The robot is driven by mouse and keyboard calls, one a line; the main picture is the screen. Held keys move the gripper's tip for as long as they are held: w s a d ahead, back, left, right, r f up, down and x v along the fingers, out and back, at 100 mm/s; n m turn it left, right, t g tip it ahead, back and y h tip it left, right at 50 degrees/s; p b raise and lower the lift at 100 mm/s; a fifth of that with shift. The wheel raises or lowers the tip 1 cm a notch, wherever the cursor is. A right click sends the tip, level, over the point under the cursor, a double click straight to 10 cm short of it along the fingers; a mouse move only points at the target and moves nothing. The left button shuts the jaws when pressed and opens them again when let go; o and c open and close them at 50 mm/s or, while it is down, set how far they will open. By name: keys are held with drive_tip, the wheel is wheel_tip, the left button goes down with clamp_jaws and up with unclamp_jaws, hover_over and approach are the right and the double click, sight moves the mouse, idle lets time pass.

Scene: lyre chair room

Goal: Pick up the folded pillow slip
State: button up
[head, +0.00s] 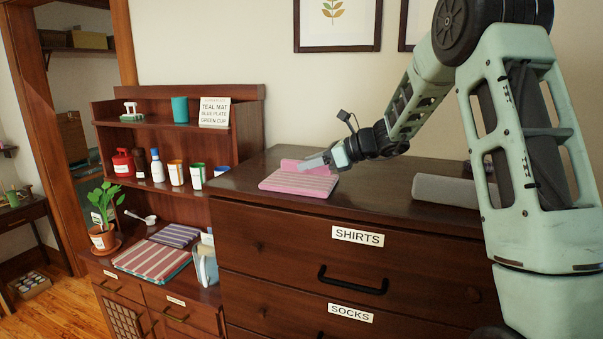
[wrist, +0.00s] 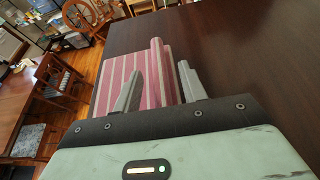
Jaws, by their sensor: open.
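The folded pillow slip, a pink cloth with pale stripes (head: 298,183), lies on the dresser top near its left front edge. My gripper (head: 312,163) is over the slip in the head view, pointing left and down. In the wrist view the slip (wrist: 118,78) lies beyond and below the fingers. My gripper (wrist: 160,69) is open there, and the raised pink part shows between the two fingers. I cannot tell whether the fingers touch the cloth; part of it is hidden behind them.
The dark wooden dresser (head: 254,183) has wide free room right of the slip. A grey rolled cloth (head: 445,190) lies farther right. At left, a lower shelf unit (head: 262,125) holds cups, bottles, a sign and folded striped cloths (head: 152,262). A potted plant (head: 103,237) stands beside them.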

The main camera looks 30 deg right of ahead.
clamp_jaws()
